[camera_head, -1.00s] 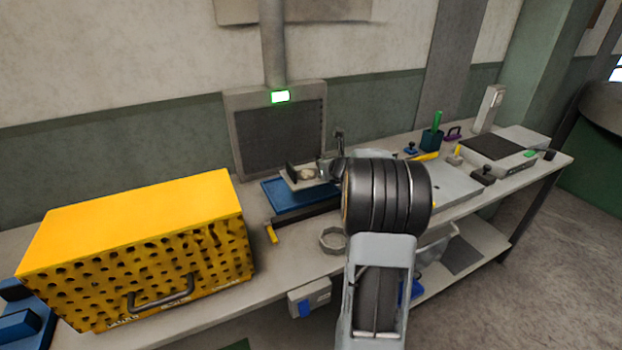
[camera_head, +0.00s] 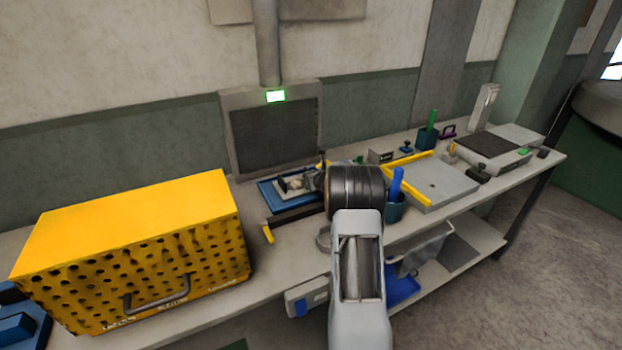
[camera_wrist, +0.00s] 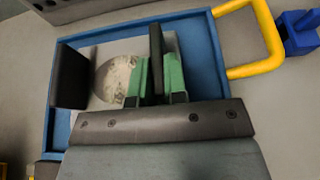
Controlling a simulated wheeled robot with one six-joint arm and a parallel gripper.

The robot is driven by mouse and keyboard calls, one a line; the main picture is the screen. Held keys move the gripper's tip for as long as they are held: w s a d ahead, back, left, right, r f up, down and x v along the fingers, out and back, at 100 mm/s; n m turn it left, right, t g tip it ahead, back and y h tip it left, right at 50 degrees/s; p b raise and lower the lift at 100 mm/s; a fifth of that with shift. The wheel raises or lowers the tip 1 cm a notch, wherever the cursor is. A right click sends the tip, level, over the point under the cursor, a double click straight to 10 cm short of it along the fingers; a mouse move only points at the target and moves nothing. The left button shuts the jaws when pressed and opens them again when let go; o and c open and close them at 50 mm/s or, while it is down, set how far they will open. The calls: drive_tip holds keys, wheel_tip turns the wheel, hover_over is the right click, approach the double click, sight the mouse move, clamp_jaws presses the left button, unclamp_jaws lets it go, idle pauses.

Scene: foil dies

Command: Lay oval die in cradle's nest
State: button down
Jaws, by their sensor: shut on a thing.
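My gripper (camera_wrist: 159,88) has green fingers, shut on a thin dark upright piece, seen nearly edge-on, which seems to be the oval die (camera_wrist: 156,45). Its oval face is hidden. The pale cradle (camera_wrist: 102,52) lies in a blue tray (camera_wrist: 130,32), with a dark upright block (camera_wrist: 69,77) at its left. A mottled round patch, apparently the nest (camera_wrist: 115,78), lies just left of the fingers, its right edge covered. Whether the held piece touches the cradle I cannot tell. In the head view the cradle (camera_head: 294,184) is small and my arm hides the fingers.
A yellow perforated box (camera_head: 130,245) stands left on the bench. Right of my arm are a blue cup (camera_head: 395,212) and a grey plate with yellow edges (camera_head: 445,188). A grey panel stands behind.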

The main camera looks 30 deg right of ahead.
drive_tip(key=shift+f, duration=0.15)
drive_tip(key=c, duration=1.6)
unclamp_jaws()
drive_tip(key=shift+f, duration=0.15)
drive_tip(key=o, duration=0.4)
drive_tip(key=shift+o, duration=0.2)
drive_tip(key=shift+r, duration=0.3)
drive_tip(key=shift+s, duration=0.35)
drive_tip(key=b+v, duration=0.1)
drive_tip(key=v, duration=1)
drive_tip(key=shift+s, duration=0.2)
